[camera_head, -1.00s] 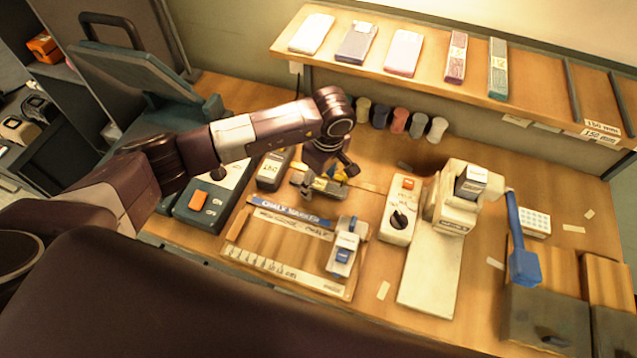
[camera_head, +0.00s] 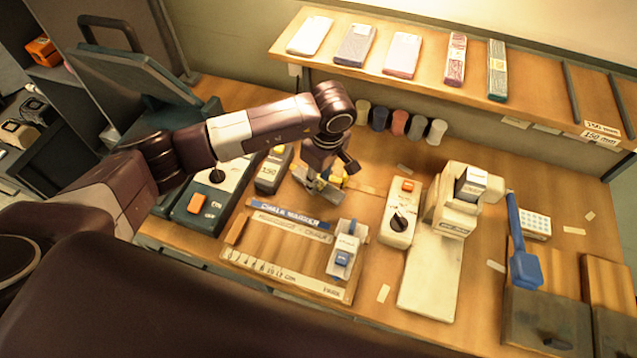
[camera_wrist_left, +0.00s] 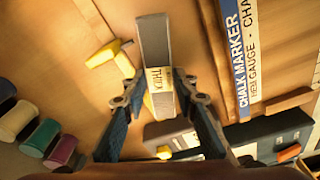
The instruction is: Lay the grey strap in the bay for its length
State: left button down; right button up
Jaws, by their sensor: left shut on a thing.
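The grey strap (camera_wrist_left: 154,38), with a pale printed label, is between the fingers of my left gripper (camera_wrist_left: 160,92) in the left wrist view; its far end points away from the gripper. The head view shows my left gripper (camera_head: 328,172) over the bench, with the grey strap (camera_head: 322,193) below it, partly covered by the fingers. I cannot tell whether the strap touches the bench. A yellow object (camera_wrist_left: 108,54) lies beside the strap. Bays with dark dividers and 150 mm labels (camera_head: 602,130) are at the shelf's right end. My right gripper is not in view.
The shelf (camera_head: 430,88) holds several flat packs. A measuring board (camera_head: 290,245) with a sliding clamp (camera_head: 343,250) lies in front of the gripper. Several spools (camera_head: 398,122) line the back.

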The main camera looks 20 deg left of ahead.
aim_at(319, 184)
pick_arm(q)
notch_tip(319, 184, up, 18)
jog(key=f+b, duration=0.1)
jog(key=b, duration=0.3)
jog(key=s+a+r+m+h, duration=0.1)
jog(key=s+a+r+m, duration=0.2)
jog(key=s+m, duration=0.7)
jog(key=a+m, duration=0.1)
jog(key=m, duration=0.2)
jog(key=shift+a+t, duration=0.2)
jog(key=shift+t, duration=0.2)
jog(key=shift+d, duration=0.1)
jog(key=shift+r, duration=0.1)
